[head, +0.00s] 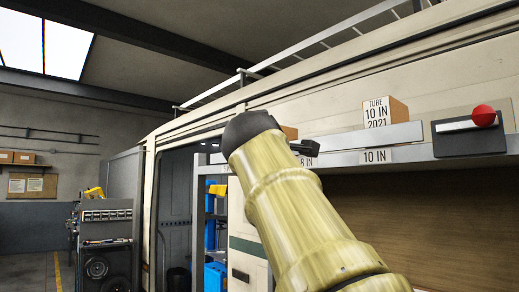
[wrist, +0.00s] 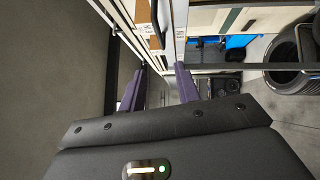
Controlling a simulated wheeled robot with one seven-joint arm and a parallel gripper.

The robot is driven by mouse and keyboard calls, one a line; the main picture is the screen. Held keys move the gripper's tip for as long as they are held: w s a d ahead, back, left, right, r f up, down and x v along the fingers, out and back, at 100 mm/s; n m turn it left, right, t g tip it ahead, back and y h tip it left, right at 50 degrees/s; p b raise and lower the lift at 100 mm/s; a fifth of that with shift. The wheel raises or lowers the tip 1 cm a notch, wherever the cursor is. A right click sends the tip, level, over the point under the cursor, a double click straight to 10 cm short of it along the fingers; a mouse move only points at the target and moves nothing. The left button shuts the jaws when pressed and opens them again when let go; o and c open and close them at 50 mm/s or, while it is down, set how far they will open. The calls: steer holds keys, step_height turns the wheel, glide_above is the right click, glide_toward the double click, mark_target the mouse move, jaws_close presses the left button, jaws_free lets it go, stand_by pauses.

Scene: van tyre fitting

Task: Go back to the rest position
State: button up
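My arm reaches up across the middle of the head view, in front of the van's side. My gripper shows in the wrist view (wrist: 160,72) as two purple fingers standing apart, with nothing visible between them. In the head view the fingers are mostly hidden behind my dark wrist, close to the shelf (head: 405,134). A cardboard box labelled "TUBE 10 IN 2021" (head: 376,112) stands on the shelf, right of my wrist. A second box (head: 290,132) is partly hidden behind the wrist.
A dark box with a red knob (head: 483,116) is mounted at the shelf's right. The van's open doorway (head: 176,215) lies left of my arm, with a tool cart (head: 107,215) beyond it. In the wrist view, tyres (wrist: 285,62) stand at the right.

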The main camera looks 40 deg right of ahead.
stand_by(0.3)
steer(key=w+a+f+g+y, duration=0.1)
steer(key=w+a+f+y, duration=0.15)
steer(key=w+f, duration=0.45)
steer(key=w+a+f+g+y, duration=0.1)
steer(key=w+a+f+y, duration=0.2)
steer(key=f, duration=0.8)
steer(key=w+a+f+m+g+y+p, duration=0.1)
steer(key=a+f+m+y, duration=0.15)
steer(key=f, duration=0.75)
steer(key=w+a+f+m+g+y, duration=0.1)
steer(key=a+f+g, duration=0.15)
steer(key=f, duration=0.75)
steer(key=s+a+f+m+g+y, duration=0.1)
steer(key=s+a+f+m+g, duration=0.1)
steer(key=s+f, duration=0.4)
steer(key=s+a+f+m+g+y, duration=0.1)
steer(key=s+a+f, duration=0.4)
steer(key=f, duration=0.8)
steer(key=s+a+f+m+g+y, duration=0.1)
steer(key=s+a+f+m+g, duration=0.2)
steer(key=s+f+m, duration=0.2)
steer(key=s+f+p, duration=0.1)
steer(key=s+f, duration=0.2)
steer(key=f, duration=0.1)
steer(key=shift+s+a+f+g, duration=0.2)
steer(key=shift+a+f+g, duration=0.05)
steer(key=shift+f+g, duration=0.1)
steer(key=shift+w, duration=0.1)
